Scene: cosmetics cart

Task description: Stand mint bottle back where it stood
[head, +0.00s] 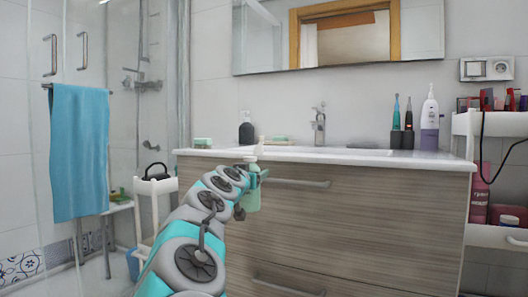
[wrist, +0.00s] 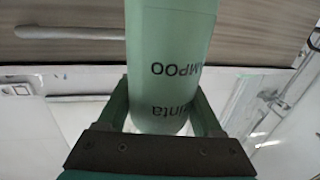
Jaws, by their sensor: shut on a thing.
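The mint bottle (head: 253,196) is pale green with a light top and is held up in front of the wooden vanity drawers in the head view. In the wrist view the mint bottle (wrist: 170,60) fills the middle, and its dark shampoo lettering shows upside down. My gripper (wrist: 164,110) is shut on it, with a finger on each side. In the head view my gripper (head: 252,178) is partly hidden by my own arm. The bottle looks clear of any surface.
A wood-front vanity (head: 350,205) with a white top stands ahead. On the top are a dark soap dispenser (head: 246,130), toothbrushes and a white-purple device (head: 429,120). A white cart (head: 490,236) with cosmetics is at right. A white stool-like rack (head: 155,185) is at left.

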